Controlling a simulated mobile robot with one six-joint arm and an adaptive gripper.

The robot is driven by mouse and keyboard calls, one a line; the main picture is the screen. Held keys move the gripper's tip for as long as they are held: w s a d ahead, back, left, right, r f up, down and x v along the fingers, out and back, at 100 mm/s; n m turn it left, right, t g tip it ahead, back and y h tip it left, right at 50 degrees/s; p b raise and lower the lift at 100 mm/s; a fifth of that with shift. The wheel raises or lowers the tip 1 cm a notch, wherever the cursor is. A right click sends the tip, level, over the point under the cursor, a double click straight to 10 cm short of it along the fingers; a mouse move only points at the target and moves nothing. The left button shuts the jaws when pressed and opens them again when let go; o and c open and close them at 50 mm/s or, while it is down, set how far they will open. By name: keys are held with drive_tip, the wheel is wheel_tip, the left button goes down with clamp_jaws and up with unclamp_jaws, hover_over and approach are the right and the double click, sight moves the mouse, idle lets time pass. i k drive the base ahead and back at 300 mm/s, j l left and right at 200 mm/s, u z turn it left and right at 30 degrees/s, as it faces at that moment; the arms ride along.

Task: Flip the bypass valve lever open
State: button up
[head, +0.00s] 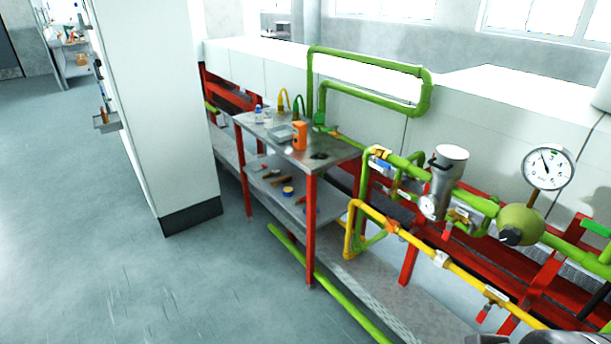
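A yellow pipe (420,246) branches off below the green pipe line (480,203) and runs down to the lower right. A small red lever (484,313) hangs below a brass-coloured valve (496,296) on this yellow pipe, and it sits across the pipe's line. No readable label shows which valve is the bypass. A green lever (596,228) stands at the right edge, above the green pipe. My gripper cannot be made out in the head view. A grey metallic shape cut off at the bottom right corner is too little to identify.
A steel table (335,155) with red legs holds bottles, an orange container (300,136) and tools. A pressure gauge (548,167) and a silver cylinder (447,172) rise from the green line. A white column (155,110) stands left. Open floor (130,285) lies at lower left.

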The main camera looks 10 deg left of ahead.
sight(380, 186)
drive_tip(key=i+j+u, duration=0.15)
drive_tip(key=i+j, duration=0.15)
drive_tip(key=i, duration=0.2)
drive_tip(key=i+j+u, duration=0.15)
drive_tip(key=i, duration=0.4)
